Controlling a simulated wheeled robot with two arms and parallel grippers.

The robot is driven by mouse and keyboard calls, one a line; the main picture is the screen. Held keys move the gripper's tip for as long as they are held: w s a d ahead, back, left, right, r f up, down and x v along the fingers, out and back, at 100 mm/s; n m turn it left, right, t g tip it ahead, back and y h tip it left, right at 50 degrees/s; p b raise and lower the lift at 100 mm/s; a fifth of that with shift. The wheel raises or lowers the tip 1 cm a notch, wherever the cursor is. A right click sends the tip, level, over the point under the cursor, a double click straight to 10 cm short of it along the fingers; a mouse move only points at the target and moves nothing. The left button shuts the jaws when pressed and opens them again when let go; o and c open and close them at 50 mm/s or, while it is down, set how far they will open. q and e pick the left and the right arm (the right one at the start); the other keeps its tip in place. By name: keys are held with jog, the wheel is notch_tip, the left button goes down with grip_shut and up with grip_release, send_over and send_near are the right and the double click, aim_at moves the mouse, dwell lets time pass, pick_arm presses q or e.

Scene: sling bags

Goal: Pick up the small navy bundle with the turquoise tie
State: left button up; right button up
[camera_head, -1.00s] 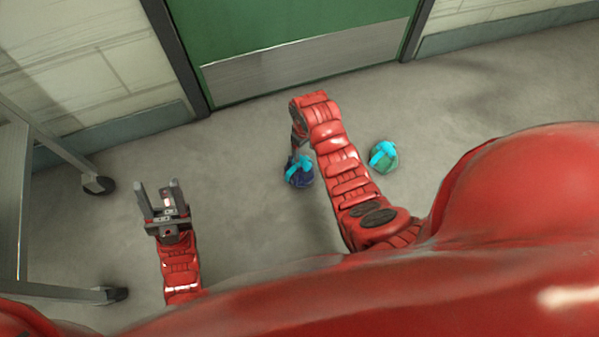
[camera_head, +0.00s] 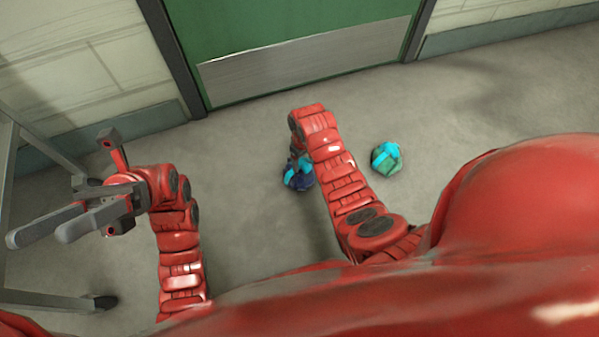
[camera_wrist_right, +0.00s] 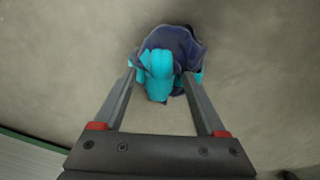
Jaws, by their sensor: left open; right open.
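The small navy bundle with the turquoise tie (camera_head: 298,178) rests on the floor near the middle of the head view, partly hidden by my right arm. In the right wrist view the navy bundle (camera_wrist_right: 183,43) lies at the tips of my right gripper (camera_wrist_right: 160,80). Its turquoise tie (camera_wrist_right: 156,72) shows between the two open fingers, which hold nothing. In the head view my right gripper is hidden behind my arm. My left gripper (camera_head: 40,228) is open and empty at the far left, pointing left, away from the bundle.
A green bundle with a turquoise tie (camera_head: 386,157) lies on the floor to the right of my right arm. A grey wheeled rack (camera_head: 45,302) stands at the left edge, near my left gripper. A green door (camera_head: 290,40) is at the back. The floor between my arms is clear.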

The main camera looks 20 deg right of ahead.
grip_shut()
dwell(0.5)
dwell(1.0)
